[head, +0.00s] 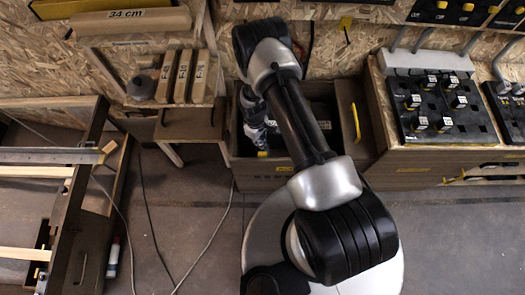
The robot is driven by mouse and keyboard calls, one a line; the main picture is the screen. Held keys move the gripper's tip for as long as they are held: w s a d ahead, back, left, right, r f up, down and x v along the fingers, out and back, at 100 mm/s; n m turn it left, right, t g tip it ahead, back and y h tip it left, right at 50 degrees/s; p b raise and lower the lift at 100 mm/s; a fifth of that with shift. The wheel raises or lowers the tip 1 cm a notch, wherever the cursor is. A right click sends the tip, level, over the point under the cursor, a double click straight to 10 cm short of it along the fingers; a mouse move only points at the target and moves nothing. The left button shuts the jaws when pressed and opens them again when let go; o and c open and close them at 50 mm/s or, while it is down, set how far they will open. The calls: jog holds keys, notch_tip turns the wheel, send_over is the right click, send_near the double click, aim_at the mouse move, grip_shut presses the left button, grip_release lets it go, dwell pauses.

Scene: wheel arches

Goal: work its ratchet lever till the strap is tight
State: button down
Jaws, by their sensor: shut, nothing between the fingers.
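My gripper (262,139) hangs below my wrist, just left of my forearm, over the open dark box (240,160) in the middle of the back wall. It is small and dark here; it looks shut, with nothing seen held in it. A small yellow piece (262,154) shows just below it. I cannot make out a strap, a ratchet or its lever in this view. My arm covers much of the box's inside.
A wooden stand (170,155) with upright blocks (183,76) is left of the box. A cabinet (400,165) with a black knob panel (432,105) is right. A wooden frame (75,215) stands far left. Thin cables (205,245) cross the grey floor between.

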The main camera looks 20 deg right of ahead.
aim_at(261, 153)
jog(key=shift+f, duration=0.2)
jog(key=f+b, duration=0.1)
jog(key=f, duration=0.1)
jog(key=f+b, duration=0.1)
jog(key=f, duration=0.1)
jog(key=f+b, duration=0.2)
jog(key=shift+s+d, duration=0.2)
jog(key=shift+s, duration=0.1)
jog(key=shift+f, duration=0.4)
jog(key=shift+f+b, duration=0.5)
jog(key=shift+f, duration=1.65)
jog(key=shift+w+a+r, duration=0.25)
jog(key=shift+w+a, duration=0.2)
jog(key=shift+w, duration=0.15)
jog(key=shift+w+a+r, duration=0.25)
jog(key=shift+w+a, duration=0.2)
jog(key=shift+w, duration=0.15)
